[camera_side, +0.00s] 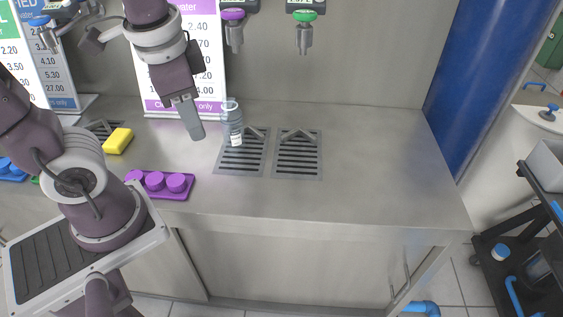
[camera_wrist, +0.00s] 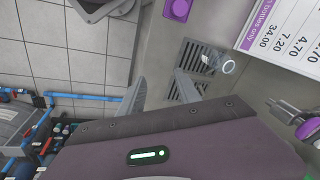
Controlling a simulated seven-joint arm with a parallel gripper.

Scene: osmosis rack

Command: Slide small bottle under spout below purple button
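The small clear bottle (camera_side: 232,128) stands upright at the left drain grate (camera_side: 242,160), with a white label low on its side. In the wrist view its round mouth (camera_wrist: 229,67) shows to the right of the fingers. The spout with the purple button (camera_side: 234,30) hangs on the back wall above the bottle; I cannot tell whether they line up exactly. My gripper (camera_side: 190,120) is just left of the bottle, apart from it. In the wrist view my gripper (camera_wrist: 160,77) has its fingers spread with nothing between them.
A green-button spout (camera_side: 304,32) hangs above the right drain grate (camera_side: 298,162). A purple rack of caps (camera_side: 172,194) lies near the counter's front edge, and a yellow sponge (camera_side: 118,140) is at the left. A price sign (camera_side: 200,60) stands behind. The counter's right side is clear.

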